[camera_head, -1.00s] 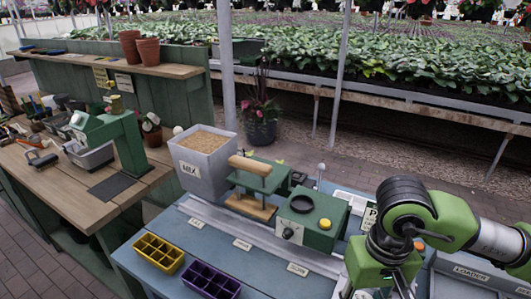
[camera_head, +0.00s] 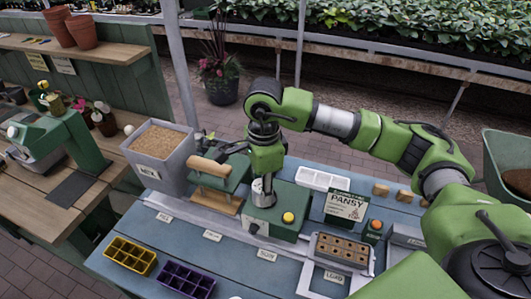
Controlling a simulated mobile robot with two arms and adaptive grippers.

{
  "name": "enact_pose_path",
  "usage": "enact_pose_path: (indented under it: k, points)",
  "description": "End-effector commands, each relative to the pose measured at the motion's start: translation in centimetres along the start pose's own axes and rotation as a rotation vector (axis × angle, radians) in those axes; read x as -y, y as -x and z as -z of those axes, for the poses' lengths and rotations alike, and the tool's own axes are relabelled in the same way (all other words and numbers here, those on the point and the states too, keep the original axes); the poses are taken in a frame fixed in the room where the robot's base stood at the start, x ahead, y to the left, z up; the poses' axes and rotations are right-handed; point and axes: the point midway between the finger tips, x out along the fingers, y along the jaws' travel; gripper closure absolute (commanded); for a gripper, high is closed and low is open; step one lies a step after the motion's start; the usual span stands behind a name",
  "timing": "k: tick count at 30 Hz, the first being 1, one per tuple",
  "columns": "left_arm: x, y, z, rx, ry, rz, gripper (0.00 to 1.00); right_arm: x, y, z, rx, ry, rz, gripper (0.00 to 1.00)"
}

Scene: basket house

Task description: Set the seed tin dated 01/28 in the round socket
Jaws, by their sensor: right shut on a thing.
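My right gripper (camera_head: 264,178) points down over the green box (camera_head: 283,225) with the yellow button and is shut on a small silvery tin (camera_head: 262,195). The tin is upright at the top of the box, and its date cannot be read. The round socket in the box's top is hidden behind the tin and the gripper. I cannot tell whether the tin sits in the socket or just above it. My left gripper is not in view.
A green press with wooden handle (camera_head: 209,167) and a bin of mix (camera_head: 160,145) stand left of the box. A pansy packet (camera_head: 345,205) and a brown plug tray (camera_head: 342,250) are on the right. Yellow (camera_head: 130,255) and purple (camera_head: 186,278) trays lie in front.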

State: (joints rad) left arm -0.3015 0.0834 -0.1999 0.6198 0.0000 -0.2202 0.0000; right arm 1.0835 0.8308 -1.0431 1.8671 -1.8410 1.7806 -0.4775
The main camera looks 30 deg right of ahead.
Motion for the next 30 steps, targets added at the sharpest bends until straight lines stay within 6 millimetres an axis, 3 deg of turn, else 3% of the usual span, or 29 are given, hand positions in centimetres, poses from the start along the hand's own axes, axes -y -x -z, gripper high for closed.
enact_pose_path:
  k: [1, 3, 12, 20, 30]
  points:
    - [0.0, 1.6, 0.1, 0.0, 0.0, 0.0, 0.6, 0.6, 1.3, 0.2, -0.002, -0.105, -0.001, 0.89]
    - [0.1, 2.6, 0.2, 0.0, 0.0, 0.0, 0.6, 1.4, 1.8, 0.6, -0.007, -0.258, -0.002, 0.89]
    - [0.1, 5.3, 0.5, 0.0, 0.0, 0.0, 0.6, 3.7, 3.0, 1.9, -0.024, -0.731, 0.001, 0.89]
    - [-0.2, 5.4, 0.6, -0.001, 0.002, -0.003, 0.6, 4.1, 2.6, 2.2, -0.028, -0.827, 0.002, 0.89]
    - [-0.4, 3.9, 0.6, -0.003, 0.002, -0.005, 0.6, 4.0, -0.2, 2.3, -0.03, -0.824, 0.001, 0.89]
